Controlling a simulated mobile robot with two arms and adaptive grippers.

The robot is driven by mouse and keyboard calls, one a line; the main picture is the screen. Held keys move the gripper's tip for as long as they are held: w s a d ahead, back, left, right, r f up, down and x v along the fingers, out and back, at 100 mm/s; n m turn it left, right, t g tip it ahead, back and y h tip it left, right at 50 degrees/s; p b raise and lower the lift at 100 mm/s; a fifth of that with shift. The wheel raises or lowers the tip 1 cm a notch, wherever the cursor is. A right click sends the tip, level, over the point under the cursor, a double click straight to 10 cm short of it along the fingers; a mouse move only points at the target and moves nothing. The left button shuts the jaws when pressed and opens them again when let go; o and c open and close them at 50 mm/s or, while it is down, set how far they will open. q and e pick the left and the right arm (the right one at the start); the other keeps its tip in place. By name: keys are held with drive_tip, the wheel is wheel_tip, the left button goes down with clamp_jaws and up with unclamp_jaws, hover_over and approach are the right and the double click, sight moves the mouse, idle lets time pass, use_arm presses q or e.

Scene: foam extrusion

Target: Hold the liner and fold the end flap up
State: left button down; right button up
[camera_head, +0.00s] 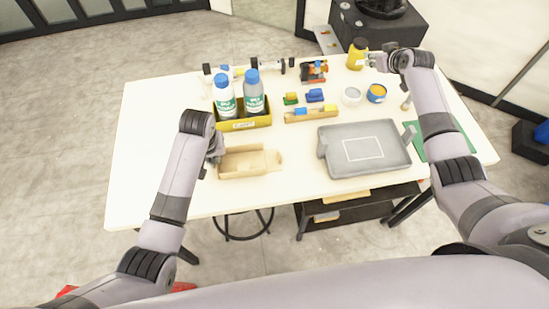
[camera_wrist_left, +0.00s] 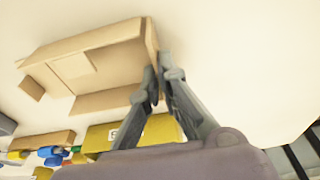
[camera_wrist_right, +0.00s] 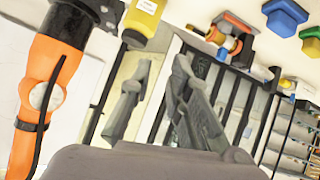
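The liner is a tan cardboard tray (camera_head: 240,163) at the front left of the white table. A flap (camera_head: 273,159) lies outward at its right end; in the left wrist view this flap end (camera_wrist_left: 31,88) is farthest from my fingers. My left gripper (camera_head: 214,158) is at the liner's left end. In the left wrist view its fingertips (camera_wrist_left: 158,76) are close together on the end wall, pinching it. My right gripper (camera_head: 376,59) is at the far right of the table, away from the liner. In the right wrist view its fingers (camera_wrist_right: 157,75) are apart and empty.
Behind the liner stands a yellow bin (camera_head: 246,123) with two blue-capped bottles. Right of the liner is a grey tray (camera_head: 330,160). A yellow bottle (camera_head: 357,54) stands beside my right gripper, with two small tubs (camera_head: 352,97) nearby. The table's front left is clear.

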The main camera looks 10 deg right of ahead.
drive_tip(key=s+a+f+g, duration=0.1)
drive_tip(key=s+a+f, duration=0.1)
drive_tip(key=a, duration=0.4)
drive_tip(key=s+a+f+g+y, duration=0.1)
drive_tip(key=s+a+f+g, duration=0.1)
drive_tip(key=a, duration=0.5)
drive_tip(key=s+a+f+g+y, duration=0.1)
drive_tip(key=s+a+f+g, duration=0.1)
drive_tip(key=a, duration=0.4)
drive_tip(key=shift+a+f+m, duration=0.2)
drive_tip(key=shift+f+m, duration=0.2)
drive_tip(key=shift+f, duration=0.15)
drive_tip(key=s+a+g, duration=0.2)
drive_tip(key=s+a, duration=0.2)
drive_tip(key=s+a+f+m+g+h, duration=0.1)
drive_tip(key=s+a, duration=0.4)
drive_tip(key=s+a+f+g, duration=0.1)
drive_tip(key=s+a+g, duration=0.1)
drive_tip(key=s+a, duration=0.2)
drive_tip(key=shift+s+a+m+g+h, duration=0.15)
drive_tip(key=shift+a+m+g+h, duration=0.15)
drive_tip(key=shift+a, duration=0.45)
drive_tip(key=shift+s+a+f, duration=0.1)
drive_tip(key=shift+s, duration=0.05)
drive_tip(key=shift+f, duration=3.35)
drive_tip(key=shift+c, duration=0.3)
clamp_jaws()
